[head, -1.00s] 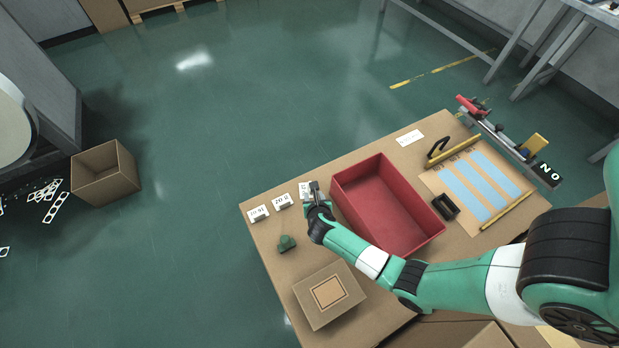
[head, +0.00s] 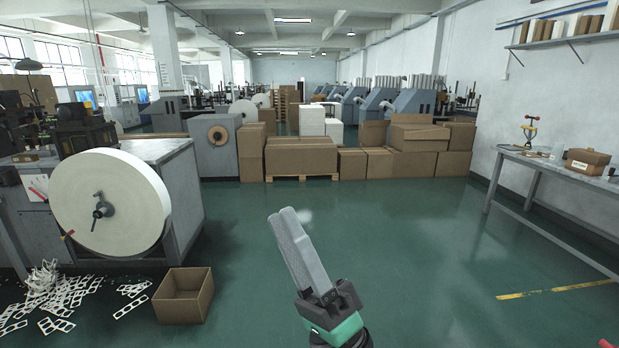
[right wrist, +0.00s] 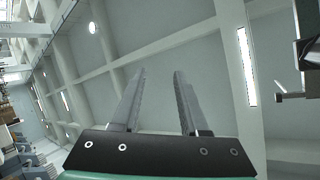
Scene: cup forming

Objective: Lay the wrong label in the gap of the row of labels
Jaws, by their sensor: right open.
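My right gripper (head: 286,212) is raised with its fingers pointing up in the lower middle of the head view. The fingers overlap from that side. In the right wrist view the same gripper (right wrist: 160,74) has its two fingers apart with nothing between them, against the ceiling. The labels, their row and the gap are in neither view now. My left gripper is not in view.
An open cardboard box (head: 184,296) stands on the green floor at lower left, beside scattered white scraps (head: 68,301). A machine with a large white roll (head: 108,203) is at left. A grey bench (head: 560,172) is at right. The middle floor is clear.

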